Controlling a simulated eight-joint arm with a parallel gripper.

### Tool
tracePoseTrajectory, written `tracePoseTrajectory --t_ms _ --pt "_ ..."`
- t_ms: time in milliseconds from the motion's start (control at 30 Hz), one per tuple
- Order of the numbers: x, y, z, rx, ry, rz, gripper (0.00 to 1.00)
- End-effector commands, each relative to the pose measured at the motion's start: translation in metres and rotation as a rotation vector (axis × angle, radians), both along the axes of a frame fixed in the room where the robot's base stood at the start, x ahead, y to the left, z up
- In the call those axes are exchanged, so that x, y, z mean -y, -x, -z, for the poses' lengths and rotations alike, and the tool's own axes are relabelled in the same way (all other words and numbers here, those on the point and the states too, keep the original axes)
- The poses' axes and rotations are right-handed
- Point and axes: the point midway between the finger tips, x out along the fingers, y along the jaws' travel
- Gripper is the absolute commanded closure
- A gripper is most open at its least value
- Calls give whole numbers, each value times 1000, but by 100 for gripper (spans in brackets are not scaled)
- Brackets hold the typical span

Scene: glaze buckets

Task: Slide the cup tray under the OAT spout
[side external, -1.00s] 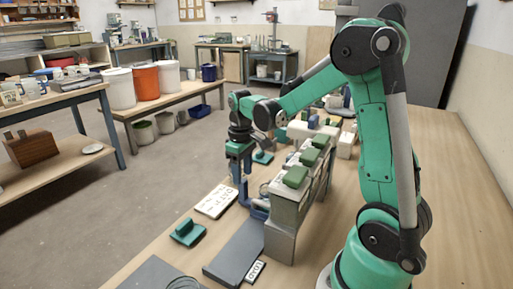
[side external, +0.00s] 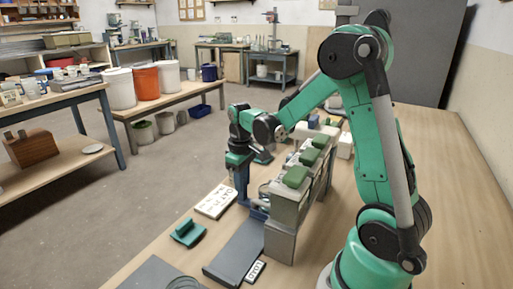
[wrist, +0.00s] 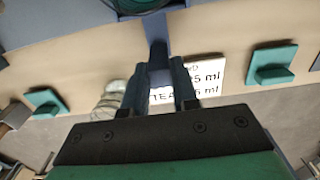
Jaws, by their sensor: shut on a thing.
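The blue cup tray (side external: 259,214) is partly visible at the foot of the grey dispenser (side external: 282,228), on its left side. In the wrist view its blue body (wrist: 192,36) crosses the top, with part of a round green-toned thing on it, cut off by the frame edge. In the wrist view my gripper (wrist: 160,92) is shut on the tray's upright blue handle (wrist: 158,55). No OAT label can be read, and the spouts are mostly hidden.
A white card (side external: 215,201) and a green block (side external: 188,233) lie left of the dispenser. A dark flat plate (side external: 238,250) with a LOAD label (side external: 255,271) lies in front. Several green-topped units, such as this one (side external: 296,176), line the dispenser. Bare table lies to the right.

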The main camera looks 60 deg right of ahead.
Motion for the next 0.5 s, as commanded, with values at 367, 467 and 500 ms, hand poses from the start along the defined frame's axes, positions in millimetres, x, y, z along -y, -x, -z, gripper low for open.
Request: tracePoseTrajectory --t_ms 367,467,500 --pt "-30 0 0 0 -1 -3 100" --pt "-38 0 0 0 -1 -3 100" --pt "-41 -1 0 0 -1 -3 100"
